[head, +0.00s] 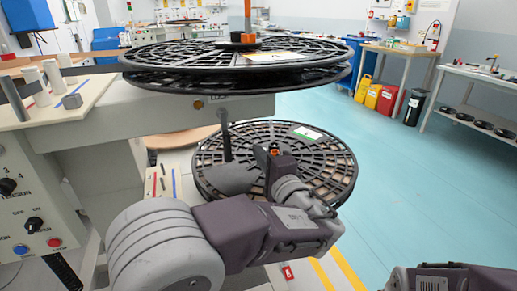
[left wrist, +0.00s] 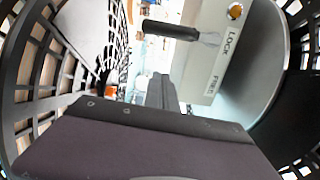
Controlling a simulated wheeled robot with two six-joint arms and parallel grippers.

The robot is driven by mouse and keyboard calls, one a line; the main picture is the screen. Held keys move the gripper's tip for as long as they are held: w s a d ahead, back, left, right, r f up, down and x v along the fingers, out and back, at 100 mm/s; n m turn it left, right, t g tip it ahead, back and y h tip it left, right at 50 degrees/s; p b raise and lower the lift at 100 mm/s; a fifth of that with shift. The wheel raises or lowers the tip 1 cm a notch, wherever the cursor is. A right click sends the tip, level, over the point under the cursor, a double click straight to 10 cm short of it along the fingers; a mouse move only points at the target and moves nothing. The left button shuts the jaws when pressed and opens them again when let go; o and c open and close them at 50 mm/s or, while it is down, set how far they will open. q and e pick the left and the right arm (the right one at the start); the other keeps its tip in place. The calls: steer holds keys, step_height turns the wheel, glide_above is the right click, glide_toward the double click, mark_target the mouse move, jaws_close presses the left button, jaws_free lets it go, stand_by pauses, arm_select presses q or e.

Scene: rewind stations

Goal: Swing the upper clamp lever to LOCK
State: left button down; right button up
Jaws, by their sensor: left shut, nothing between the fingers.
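In the left wrist view the clamp lever, with a black handle (left wrist: 170,29) and a pale shaft, stands out to the left from a grey plate (left wrist: 208,62). The plate is marked LOCK and FREE. The shaft's base lies nearer the word LOCK than FREE; whether it is fully seated there I cannot tell. My left gripper (left wrist: 163,80) is shut and empty, just below the lever handle with a small gap in the picture. In the head view my left arm reaches over the lower reel (head: 325,165), below the upper reel (head: 180,57). My right gripper is out of view.
The upper reel overhangs the machine housing (head: 130,103), leaving limited height above the lower reel. A control panel (head: 30,210) stands at the left. The blue floor to the right is open, with benches and coloured containers (head: 372,95) beyond.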

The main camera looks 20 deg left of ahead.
arm_select(q)
steer(key=p+v, duration=0.1)
steer(key=v, duration=0.7)
steer(key=shift+s+a, duration=0.2)
steer(key=shift+s, duration=0.15)
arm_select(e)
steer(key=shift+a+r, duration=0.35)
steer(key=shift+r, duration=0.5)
arm_select(q)
steer(key=shift+r, duration=0.1)
